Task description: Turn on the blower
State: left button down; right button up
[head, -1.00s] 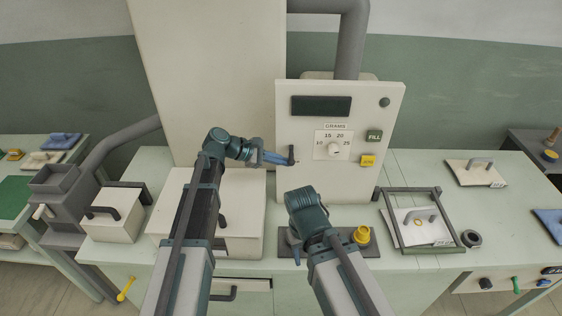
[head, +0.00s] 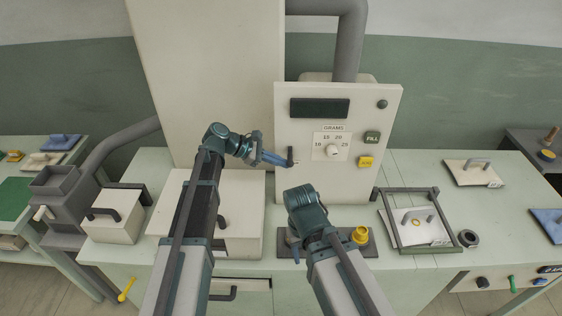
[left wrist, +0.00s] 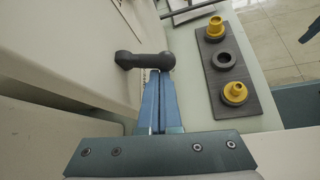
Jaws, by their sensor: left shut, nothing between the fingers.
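A pale upright panel (head: 310,185) carries a dark display, a GRAMS dial (head: 333,151), a green FILL button (head: 372,138), and a yellow button (head: 366,161) whose label I cannot read. A black lever handle (head: 291,157) sits at its left edge. I cannot tell which part is the blower's control. My left gripper (head: 283,162) is shut and empty, its blue fingertips at the handle. In the left wrist view the fingertips (left wrist: 161,76) are right at the black handle (left wrist: 146,60); contact is unclear.
A grey plate (head: 345,250) with yellow knobbed pieces lies below the panel, beside my right arm. A dark frame (head: 458,236) over a handled tray stands to the right. A pale box (head: 248,190) stands to the left. Switches (head: 512,283) line the counter's right front.

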aim_at(289, 159)
pick_arm(q)
jog(key=shift+r, duration=0.15)
pick_arm(e)
jog(key=shift+r, duration=0.2)
pick_arm(q)
jog(key=shift+s+r+n+g+p, duration=0.3)
jog(key=shift+r+n+g+p, duration=0.4)
jog(key=shift+g+p, duration=0.25)
pick_arm(e)
jog(key=shift+r, duration=0.8)
pick_arm(q)
jog(key=shift+r+p, duration=0.35)
jog(key=shift+p, duration=0.05)
pick_arm(e)
jog(key=shift+r, duration=0.4)
pick_arm(q)
jog(key=shift+w+r+p, duration=0.1)
jog(key=shift+r+p, duration=0.3)
pick_arm(e)
jog(key=shift+r, duration=0.4)
